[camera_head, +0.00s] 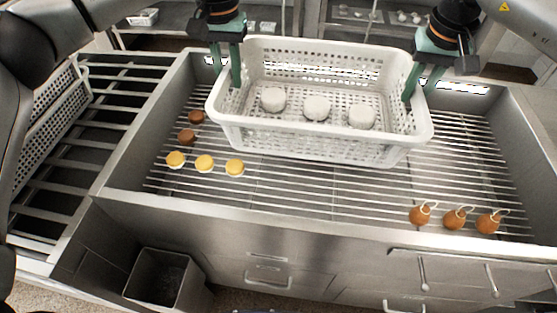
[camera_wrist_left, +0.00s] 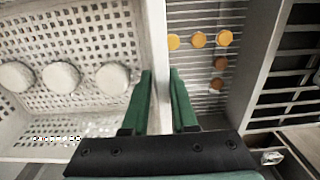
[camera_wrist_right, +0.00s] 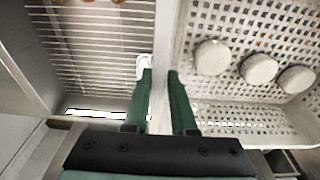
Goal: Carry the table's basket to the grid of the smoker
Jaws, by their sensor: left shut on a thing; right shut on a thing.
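A white perforated basket (camera_head: 322,150) with three round white pieces (camera_head: 317,107) in it is over the metal grid (camera_head: 330,190) of the smoker; I cannot tell whether it touches the bars. My left gripper (camera_head: 230,80) is shut on the basket's left end wall, one finger on each side of the rim (camera_wrist_left: 158,70). My right gripper (camera_head: 417,90) is shut on the right end wall, its fingers astride the rim (camera_wrist_right: 162,75). The basket looks about level.
Several yellow and brown round pieces (camera_head: 204,163) lie on the grid at left. Three brown balls with loops (camera_head: 454,218) lie at front right. Another perforated basket (camera_head: 50,125) stands on the slatted rack (camera_head: 120,88) at left. The grid's front middle is clear.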

